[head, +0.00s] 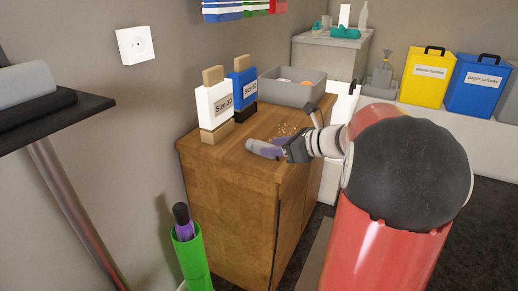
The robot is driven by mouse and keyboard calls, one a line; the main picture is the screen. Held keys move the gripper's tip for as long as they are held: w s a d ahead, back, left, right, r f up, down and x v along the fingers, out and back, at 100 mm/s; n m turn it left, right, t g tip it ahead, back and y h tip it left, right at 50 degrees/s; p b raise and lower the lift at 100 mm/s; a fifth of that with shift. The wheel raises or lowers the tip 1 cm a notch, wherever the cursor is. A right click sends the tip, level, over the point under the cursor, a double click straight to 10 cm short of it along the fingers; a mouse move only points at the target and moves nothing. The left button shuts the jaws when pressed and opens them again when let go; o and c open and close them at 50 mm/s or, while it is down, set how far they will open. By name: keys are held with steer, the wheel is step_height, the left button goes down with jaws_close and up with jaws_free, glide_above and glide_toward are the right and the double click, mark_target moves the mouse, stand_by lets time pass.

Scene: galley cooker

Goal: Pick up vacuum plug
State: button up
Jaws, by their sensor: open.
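I cannot make out a vacuum plug for certain. A grey and purple elongated item (263,148) shows at the front right of the wooden cabinet top (215,150), right at the end of my gripper (295,147). My gripper is open and low over the cabinet top, reaching in from the right. I cannot tell whether it touches this item. My arm hides part of the cabinet's right side. A white wall socket (135,45) is on the wall at upper left, apart from my gripper.
White (214,106) and blue (243,88) labelled boards stand at the cabinet's back, beside a grey bin (291,88). Small crumbs (287,131) lie near my gripper. A green bin (191,262) holding a dark purple item stands in front. A dark shelf (60,112) juts in at left.

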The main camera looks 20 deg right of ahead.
mark_target(268, 146)
steer(key=x, duration=0.4)
steer(key=shift+w, duration=0.25)
steer(key=c, duration=1)
steer(key=shift+a, duration=0.1)
